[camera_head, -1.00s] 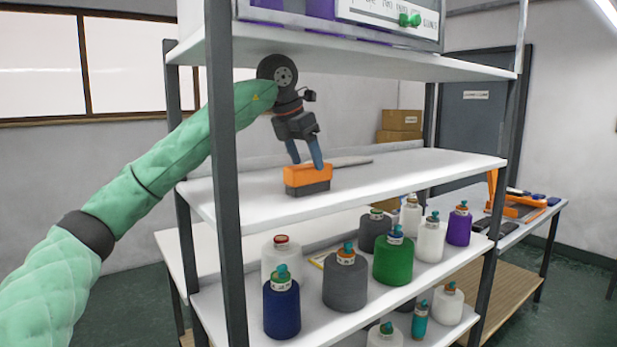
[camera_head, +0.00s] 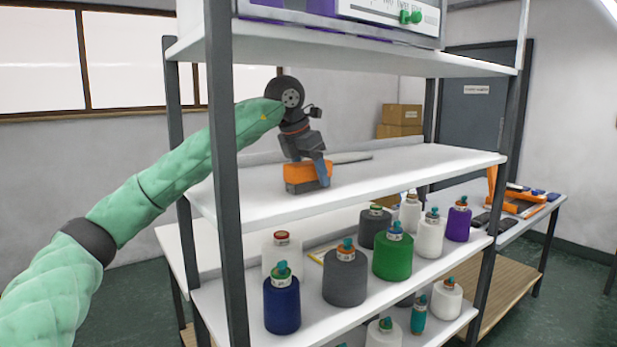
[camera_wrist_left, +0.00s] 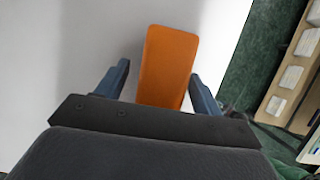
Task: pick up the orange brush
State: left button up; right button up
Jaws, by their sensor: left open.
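The orange brush (camera_head: 299,173), orange on top with a dark lower part, stands on the white middle shelf (camera_head: 400,168). My left gripper (camera_head: 318,171) is low at the brush, one blue finger showing in front of it. In the left wrist view the orange top of the brush (camera_wrist_left: 168,62) lies between the two open fingers of my left gripper (camera_wrist_left: 161,88). A gap shows on the left side; the right finger is close to the brush, and contact cannot be told. My right gripper is in neither view.
A dark shelf post (camera_head: 226,220) stands in front of my left arm. Another shelf (camera_head: 300,50) is above. Cones, including a green one (camera_head: 393,258), stand below. The shelf's right part is clear.

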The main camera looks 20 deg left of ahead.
pick_arm(q)
jog(key=shift+f, duration=0.15)
dwell(0.3)
jog(key=c, duration=1.1)
